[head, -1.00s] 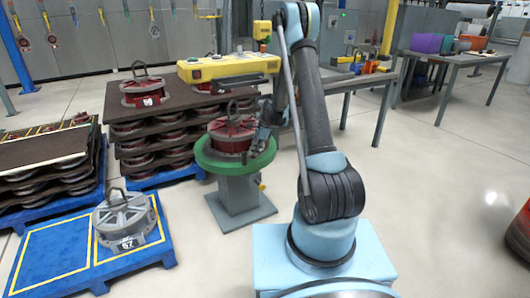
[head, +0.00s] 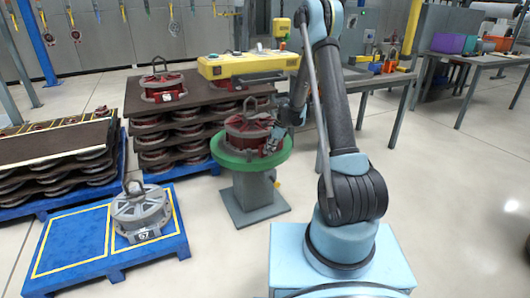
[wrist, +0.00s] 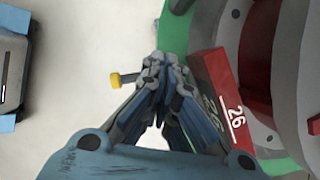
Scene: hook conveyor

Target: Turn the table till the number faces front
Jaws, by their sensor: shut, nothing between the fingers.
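The turntable is a green round top (head: 226,158) on a grey pedestal, mid-view in the head view. A red and grey round part (head: 245,132) with a lifting handle sits on it. In the wrist view, the green rim (wrist: 174,38) runs beside my gripper (wrist: 163,62). A red block (wrist: 218,75) on the part bears the number 26 (wrist: 236,120), close to the right finger. Whether they touch I cannot tell. My gripper (head: 275,143) is shut and empty at the part's right side in the head view.
A blue pallet (head: 72,245) with a grey part (head: 140,212) marked 67 stands at the left. Stacked parts (head: 160,135) stand behind the turntable. The floor at the right is clear.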

